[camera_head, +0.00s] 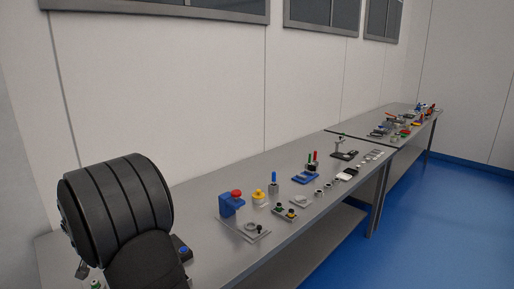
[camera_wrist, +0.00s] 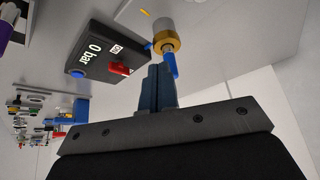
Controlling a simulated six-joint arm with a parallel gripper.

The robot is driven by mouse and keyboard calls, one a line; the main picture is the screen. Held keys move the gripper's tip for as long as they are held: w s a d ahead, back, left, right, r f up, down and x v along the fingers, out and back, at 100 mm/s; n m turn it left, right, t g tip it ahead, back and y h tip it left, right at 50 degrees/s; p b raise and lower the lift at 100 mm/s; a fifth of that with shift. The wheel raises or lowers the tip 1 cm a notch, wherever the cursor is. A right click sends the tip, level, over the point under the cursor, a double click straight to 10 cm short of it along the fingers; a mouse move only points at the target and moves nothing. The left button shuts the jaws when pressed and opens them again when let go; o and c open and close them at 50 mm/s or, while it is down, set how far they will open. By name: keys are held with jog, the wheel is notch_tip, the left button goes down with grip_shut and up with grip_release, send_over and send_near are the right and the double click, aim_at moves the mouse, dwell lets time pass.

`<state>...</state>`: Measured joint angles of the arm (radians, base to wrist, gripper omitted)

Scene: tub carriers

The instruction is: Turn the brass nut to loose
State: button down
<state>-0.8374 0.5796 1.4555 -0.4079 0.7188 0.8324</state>
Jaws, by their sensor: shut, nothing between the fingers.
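In the wrist view the brass nut (camera_wrist: 165,42) is a gold ring around the end of a pale grey cylinder (camera_wrist: 162,24). A short blue rod (camera_wrist: 171,66) sticks out of it toward my gripper. My gripper (camera_wrist: 159,70) is shut and empty, its dark fingertips just below the nut and beside the blue rod. I cannot tell whether they touch the rod. Next to the nut is a dark box (camera_wrist: 100,50) reading "0 bar", with a red part (camera_wrist: 119,68) and a blue round button. In the head view I cannot make out the nut or the gripper.
The head view shows a long grey bench (camera_head: 210,262) along a wall. On it are a blue block with a red button (camera_head: 232,203), a yellow piece (camera_head: 258,196) and several small fixtures. A dark box with a blue top (camera_head: 182,250) is partly behind my arm. Blue floor lies to the right.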

jog(key=shift+s+a+f, duration=0.1)
jog(key=shift+a+f, duration=0.3)
jog(key=shift+f, duration=0.65)
jog(key=shift+s+a+f, duration=0.1)
jog(key=shift+a+f, duration=0.3)
jog(key=shift+f, duration=0.65)
jog(key=shift+s+a+f, duration=0.1)
jog(key=shift+a+f, duration=0.3)
jog(key=shift+f, duration=0.65)
jog(key=shift+w, duration=0.25)
jog(key=shift+d, duration=0.6)
jog(key=shift+w+d, duration=0.25)
jog(key=shift+d, duration=0.3)
jog(key=shift+d, duration=0.1)
